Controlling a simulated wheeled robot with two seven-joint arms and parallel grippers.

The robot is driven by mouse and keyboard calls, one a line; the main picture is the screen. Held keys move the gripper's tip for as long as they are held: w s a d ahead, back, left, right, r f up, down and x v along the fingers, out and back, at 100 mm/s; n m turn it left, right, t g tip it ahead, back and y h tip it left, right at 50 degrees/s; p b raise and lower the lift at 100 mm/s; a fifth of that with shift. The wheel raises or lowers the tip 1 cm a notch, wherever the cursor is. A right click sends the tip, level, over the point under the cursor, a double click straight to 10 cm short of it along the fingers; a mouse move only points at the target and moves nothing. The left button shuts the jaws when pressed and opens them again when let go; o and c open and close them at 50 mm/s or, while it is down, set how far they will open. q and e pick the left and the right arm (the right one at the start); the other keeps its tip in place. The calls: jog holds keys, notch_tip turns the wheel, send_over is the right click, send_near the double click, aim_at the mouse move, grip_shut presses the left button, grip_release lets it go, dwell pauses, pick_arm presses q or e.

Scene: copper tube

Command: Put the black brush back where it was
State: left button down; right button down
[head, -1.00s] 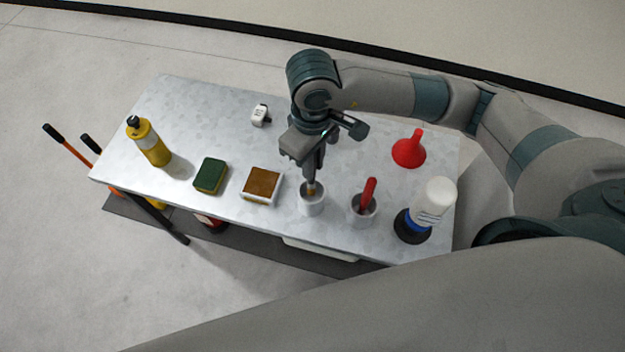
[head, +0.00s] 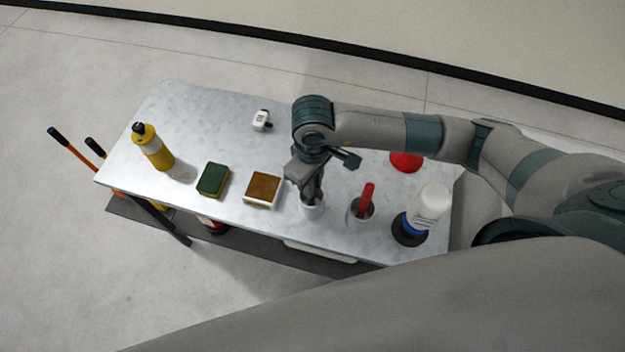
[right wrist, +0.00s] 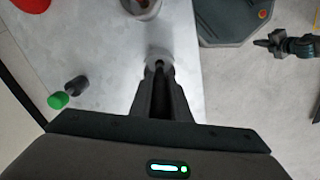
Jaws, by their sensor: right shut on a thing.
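My right gripper (head: 311,195) points down over the left white cup (head: 311,210). It is shut on the black brush (right wrist: 160,67), whose dark handle shows between the fingers in the right wrist view. The brush's lower end is inside the cup or at its mouth; the fingers hide most of it. The cup's rim also shows in the right wrist view (right wrist: 157,53). A dark jointed part at the right edge of the right wrist view looks like my left gripper (right wrist: 272,43), out over the floor; its jaws are unclear.
A second cup (head: 354,213) holds a red-handled tool (head: 367,196). A green-capped dark object (right wrist: 68,92) lies on the table.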

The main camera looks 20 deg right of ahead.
jog(key=shift+f, duration=0.15)
jog(key=shift+f, duration=0.1)
jog(key=c, duration=1.7)
grip_release()
jog(key=shift+o, duration=0.2)
jog(key=shift+r, duration=0.2)
jog(key=shift+w+r, duration=0.1)
jog(key=shift+r, duration=0.25)
notch_tip(320, 180, up, 9)
jog(key=b, duration=0.3)
jog(key=shift+r, duration=0.15)
jog(key=shift+r+b, duration=0.35)
jog(key=shift+r, duration=0.55)
